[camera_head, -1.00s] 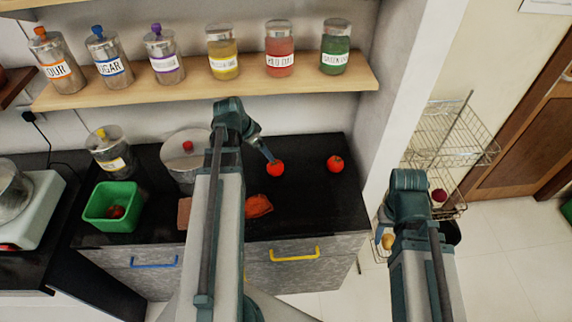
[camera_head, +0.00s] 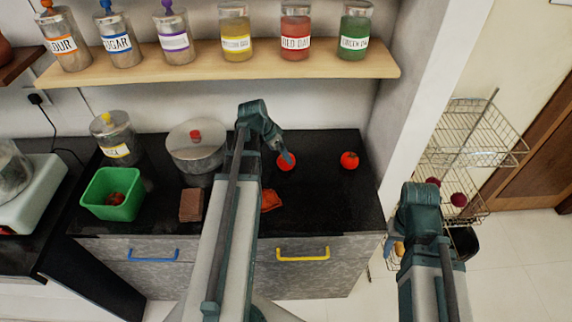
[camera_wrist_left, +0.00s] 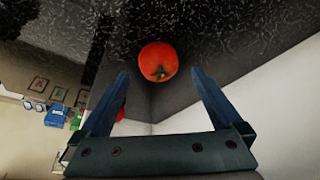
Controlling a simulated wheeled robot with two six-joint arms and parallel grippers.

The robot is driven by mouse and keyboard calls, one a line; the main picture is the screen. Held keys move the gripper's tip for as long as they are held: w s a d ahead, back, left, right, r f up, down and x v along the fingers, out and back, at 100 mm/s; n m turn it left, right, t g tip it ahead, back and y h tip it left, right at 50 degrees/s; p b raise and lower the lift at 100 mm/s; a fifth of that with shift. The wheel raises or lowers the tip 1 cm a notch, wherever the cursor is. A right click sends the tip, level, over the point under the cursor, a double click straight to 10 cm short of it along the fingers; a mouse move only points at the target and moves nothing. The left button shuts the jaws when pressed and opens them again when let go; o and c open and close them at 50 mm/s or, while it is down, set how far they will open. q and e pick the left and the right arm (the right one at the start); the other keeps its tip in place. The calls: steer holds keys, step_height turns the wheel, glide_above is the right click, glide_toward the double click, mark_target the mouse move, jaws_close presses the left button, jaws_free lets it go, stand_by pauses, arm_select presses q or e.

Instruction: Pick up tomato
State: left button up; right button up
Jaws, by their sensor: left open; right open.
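A red tomato (camera_head: 286,163) lies on the black counter, partly covered by my left gripper (camera_head: 287,157). In the left wrist view this tomato (camera_wrist_left: 158,61) appears ahead of the left gripper (camera_wrist_left: 157,73), centred between its open fingers. I see no finger closed on it. A second tomato (camera_head: 349,160) lies on the counter to the right. A red patch behind one finger in the wrist view is mostly hidden. My right arm is at the right, by the wire rack; its gripper is hidden behind the arm.
A green bin (camera_head: 113,194) with a red item inside, a lidded pot (camera_head: 194,150) and a brown block (camera_head: 191,205) stand left of my left arm. An orange-red piece (camera_head: 271,199) lies beside that arm. A shelf (camera_head: 215,66) with jars runs above.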

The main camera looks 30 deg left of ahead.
arm_select(q)
steer(key=shift+b+x, duration=2.4)
steer(key=shift+x, duration=0.25)
steer(key=shift+d+r, duration=0.1)
steer(key=shift+d, duration=0.05)
steer(key=c, duration=1.3)
steer(key=shift+r, duration=0.15)
